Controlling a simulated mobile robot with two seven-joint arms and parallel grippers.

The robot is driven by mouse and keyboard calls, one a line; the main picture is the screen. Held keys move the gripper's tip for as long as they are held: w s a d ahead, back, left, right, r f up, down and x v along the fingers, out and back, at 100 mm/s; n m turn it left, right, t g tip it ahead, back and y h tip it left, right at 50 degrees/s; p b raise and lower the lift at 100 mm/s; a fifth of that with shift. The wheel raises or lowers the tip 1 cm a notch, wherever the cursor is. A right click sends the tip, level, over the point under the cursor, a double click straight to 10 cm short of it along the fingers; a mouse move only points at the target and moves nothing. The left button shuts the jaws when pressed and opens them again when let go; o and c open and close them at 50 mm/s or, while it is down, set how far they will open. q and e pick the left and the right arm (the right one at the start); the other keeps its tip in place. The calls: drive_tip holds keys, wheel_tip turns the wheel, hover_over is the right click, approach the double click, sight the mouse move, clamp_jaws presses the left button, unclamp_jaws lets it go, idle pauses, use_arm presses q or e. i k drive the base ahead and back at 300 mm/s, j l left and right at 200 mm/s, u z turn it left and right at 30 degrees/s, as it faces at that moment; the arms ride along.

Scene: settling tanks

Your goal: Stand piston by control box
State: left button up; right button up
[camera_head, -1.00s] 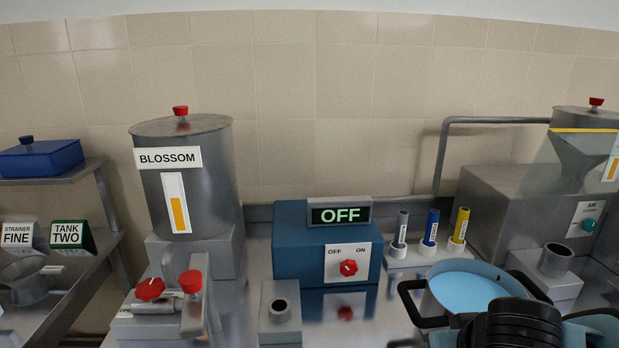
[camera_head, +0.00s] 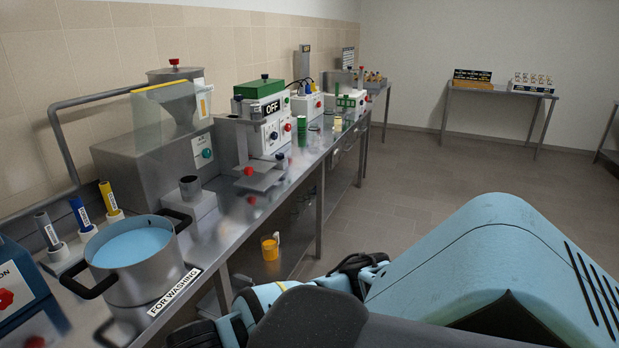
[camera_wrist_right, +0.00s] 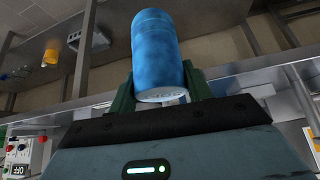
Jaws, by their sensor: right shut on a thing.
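My right gripper (camera_wrist_right: 160,88) is shut on a blue cylinder (camera_wrist_right: 158,45) with a pale end face, likely the piston, its dark green fingers on either side of it. It is held off any surface that I can see. In the head view my blue arm fills the lower right, and the gripper and cylinder are hidden. Another box (camera_head: 270,130), white with a green top and an OFF display, stands farther along the bench. My left gripper is not in view.
A grey hopper machine (camera_head: 150,150) is behind. A yellow-filled jug (camera_head: 269,248) sits low under the bench. Open floor lies right.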

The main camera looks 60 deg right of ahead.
sight(300, 156)
drive_tip(key=l, duration=0.4)
drive_tip(key=i+l+z, duration=0.15)
drive_tip(key=l, duration=0.25)
drive_tip(key=i+l, duration=0.1)
drive_tip(key=l, duration=0.3)
drive_tip(key=l+z, duration=0.15)
drive_tip(key=l, duration=0.25)
drive_tip(key=i+l, duration=0.2)
drive_tip(key=l, duration=0.2)
drive_tip(key=i+l+z, duration=0.15)
drive_tip(key=l, duration=0.25)
drive_tip(key=i+l, duration=0.1)
drive_tip(key=l, duration=0.3)
drive_tip(key=i+l+z, duration=0.15)
drive_tip(key=l, duration=0.2)
